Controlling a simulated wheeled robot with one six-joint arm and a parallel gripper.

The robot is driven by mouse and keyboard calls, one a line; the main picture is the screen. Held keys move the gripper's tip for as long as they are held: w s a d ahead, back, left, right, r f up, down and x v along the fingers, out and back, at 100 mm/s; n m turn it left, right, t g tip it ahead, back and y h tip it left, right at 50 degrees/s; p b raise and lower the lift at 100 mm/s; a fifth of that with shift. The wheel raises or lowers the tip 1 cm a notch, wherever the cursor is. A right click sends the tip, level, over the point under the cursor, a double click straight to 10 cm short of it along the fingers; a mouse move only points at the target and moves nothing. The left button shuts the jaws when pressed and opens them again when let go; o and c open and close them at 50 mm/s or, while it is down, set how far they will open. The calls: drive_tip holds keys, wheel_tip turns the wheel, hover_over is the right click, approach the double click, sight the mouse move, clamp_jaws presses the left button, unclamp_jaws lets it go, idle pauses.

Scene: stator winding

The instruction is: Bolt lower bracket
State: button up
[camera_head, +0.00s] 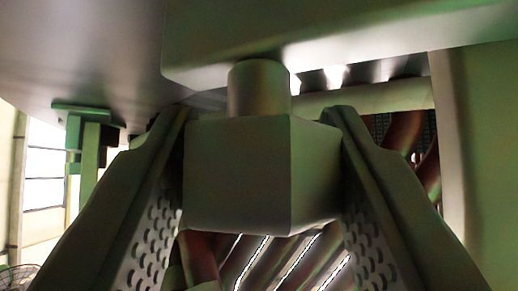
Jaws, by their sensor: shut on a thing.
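My gripper (262,165) is shut on a grey bolt (237,175), with one finger on each side of its block-shaped head. The bolt's round shank (259,88) points up. Its top end meets the underside of a greenish grey bracket (300,40) that spans the top of the view. The contact point is partly hidden by the bracket's edge, so I cannot tell how far the shank goes in.
Reddish-brown winding bars (405,130) show behind the right finger, and more bars (290,262) show below the bolt. A pale upright post (485,150) stands close on the right. A green fitting (85,135) hangs at the left, with a bright window (42,180) beyond.

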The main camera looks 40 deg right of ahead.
idle(0.3)
drive_tip(key=o, duration=1)
drive_tip(key=shift+c, duration=0.2)
drive_tip(key=v, duration=1.7)
drive_tip(key=shift+f, duration=0.25)
drive_tip(key=shift+s, duration=0.1)
